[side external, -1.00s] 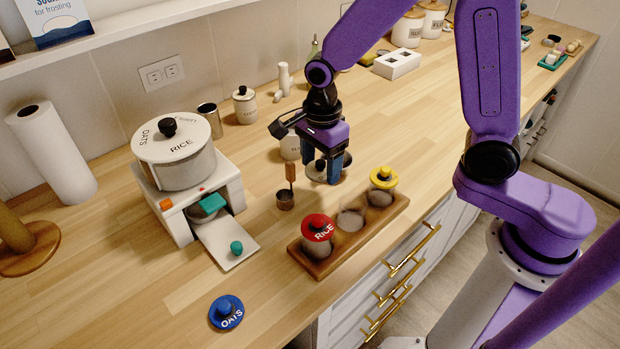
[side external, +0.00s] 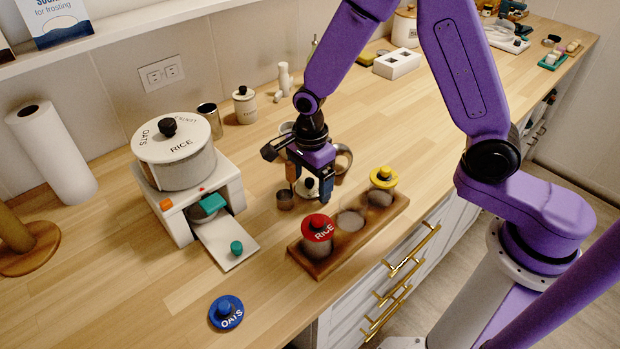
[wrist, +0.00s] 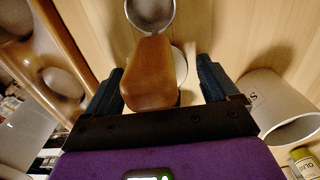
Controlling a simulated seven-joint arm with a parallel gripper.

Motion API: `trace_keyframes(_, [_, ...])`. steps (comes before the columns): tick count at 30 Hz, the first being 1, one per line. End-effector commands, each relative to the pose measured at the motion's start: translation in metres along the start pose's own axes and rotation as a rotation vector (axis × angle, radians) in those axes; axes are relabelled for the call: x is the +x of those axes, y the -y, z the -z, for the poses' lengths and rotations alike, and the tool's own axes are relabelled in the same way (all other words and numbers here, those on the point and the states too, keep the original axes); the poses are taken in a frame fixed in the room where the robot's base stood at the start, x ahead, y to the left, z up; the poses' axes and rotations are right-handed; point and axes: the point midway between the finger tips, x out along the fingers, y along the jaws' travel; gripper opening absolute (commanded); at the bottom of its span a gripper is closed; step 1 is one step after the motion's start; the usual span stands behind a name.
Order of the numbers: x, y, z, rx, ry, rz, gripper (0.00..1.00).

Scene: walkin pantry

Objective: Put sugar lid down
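A white lid with a black knob (side external: 306,188), likely the sugar lid, is at the fingertips of my gripper (side external: 309,184), low over or on the counter; I cannot tell which. In the wrist view my gripper (wrist: 161,88) has its fingers apart, with a gap on each side of a scoop's wooden handle (wrist: 150,75). That handle points up toward the camera and hides most of a pale disc (wrist: 180,62), likely the lid. The scoop's metal cup (side external: 285,199) stands just left of the lid. A white canister marked S (wrist: 262,103) stands at right in the wrist view.
A wooden tray (side external: 316,268) in front holds jars, with a red RICE lid (side external: 318,228) and a yellow lid (side external: 384,177). A white cooker (side external: 176,170) stands left. A blue OATS lid (side external: 226,313) lies near the front edge. The counter between cooker and scoop is partly clear.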

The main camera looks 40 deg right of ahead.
Motion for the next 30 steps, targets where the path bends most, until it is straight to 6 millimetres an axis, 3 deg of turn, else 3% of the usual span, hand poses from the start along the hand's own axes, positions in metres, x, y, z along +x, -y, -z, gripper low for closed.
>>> trace_keyframes(10, [-0.002,0.000,0.000,0.000,0.000,0.001,0.91])
trace_keyframes(14, [-0.012,0.001,-0.001,-0.001,0.002,0.004,0.91])
trace_keyframes(30, [-0.104,0.001,-0.001,0.000,0.002,0.005,0.91])
